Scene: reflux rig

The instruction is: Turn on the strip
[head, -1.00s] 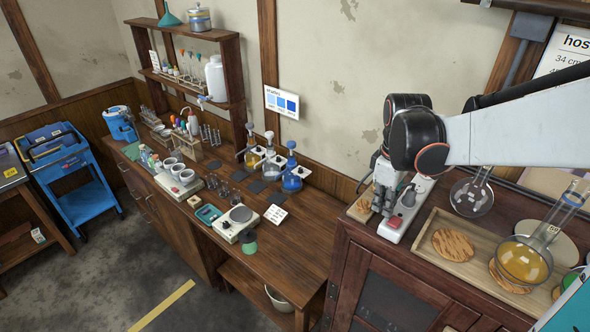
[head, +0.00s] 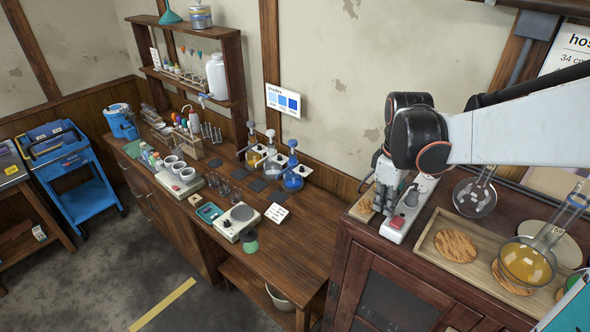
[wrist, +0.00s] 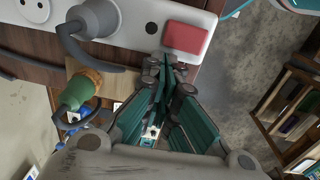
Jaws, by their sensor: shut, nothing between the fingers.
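The power strip (head: 393,232) is white and lies on the dark wooden cabinet top, with a red rocker switch (head: 397,222) near its front end. In the wrist view the red switch (wrist: 187,40) sits at the top, right of a small dark round spot on the strip (wrist: 125,27). A grey plug (wrist: 92,18) with a cable is in the strip. My gripper (wrist: 168,62) is shut and empty, its fingertips close to the strip's edge just below the switch. I cannot tell whether they touch. In the head view my gripper (head: 379,207) is beside the strip on its left.
Right of the strip is a wooden tray (head: 440,266) with a cork ring (head: 456,245) and a flask of amber liquid (head: 526,262). A wooden block (head: 360,209) lies left of my gripper. The cabinet's front edge is close.

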